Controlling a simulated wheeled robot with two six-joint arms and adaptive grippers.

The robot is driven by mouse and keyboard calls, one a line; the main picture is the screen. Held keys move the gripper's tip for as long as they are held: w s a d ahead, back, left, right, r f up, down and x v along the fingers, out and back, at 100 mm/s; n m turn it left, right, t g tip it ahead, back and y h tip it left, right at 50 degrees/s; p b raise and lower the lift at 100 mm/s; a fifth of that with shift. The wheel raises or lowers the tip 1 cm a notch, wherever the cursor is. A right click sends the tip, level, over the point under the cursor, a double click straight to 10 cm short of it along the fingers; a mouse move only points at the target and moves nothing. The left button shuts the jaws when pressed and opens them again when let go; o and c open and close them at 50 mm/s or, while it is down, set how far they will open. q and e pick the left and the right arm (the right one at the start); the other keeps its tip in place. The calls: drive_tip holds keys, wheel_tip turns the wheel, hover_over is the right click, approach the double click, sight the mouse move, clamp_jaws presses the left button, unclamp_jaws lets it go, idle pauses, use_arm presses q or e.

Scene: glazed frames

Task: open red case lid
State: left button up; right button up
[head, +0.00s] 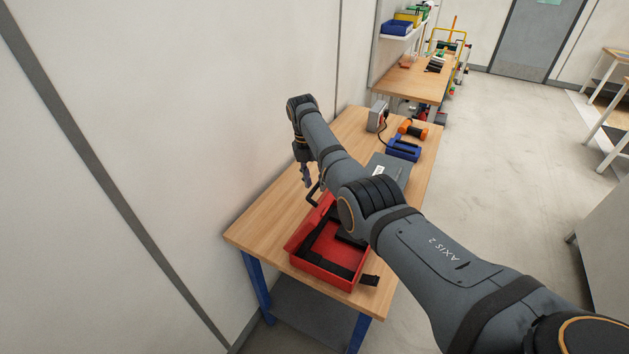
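The red case (318,272) sits near the front end of the wooden workbench. My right gripper (306,178) points down beyond the case's back left side. A black handle-like bar (314,193) shows close beside the fingertips; I cannot tell whether they touch. The finger gap is too small to judge. My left gripper is out of view.
Farther along the bench (262,229) lie a grey flat box (390,166), a blue holder (403,149), an orange-black tool (412,131) and a grey box with a cable (377,116). A wall runs along the left. Open floor lies to the right.

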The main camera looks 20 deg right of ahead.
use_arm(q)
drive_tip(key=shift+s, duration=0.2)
use_arm(e)
wheel_tip(320, 180, up, 8)
drive_tip(key=shift+w+a+f, duration=0.15)
drive_tip(key=shift+w+a, duration=0.1)
drive_tip(key=shift+a, duration=0.15)
drive_tip(key=shift+c, duration=0.2)
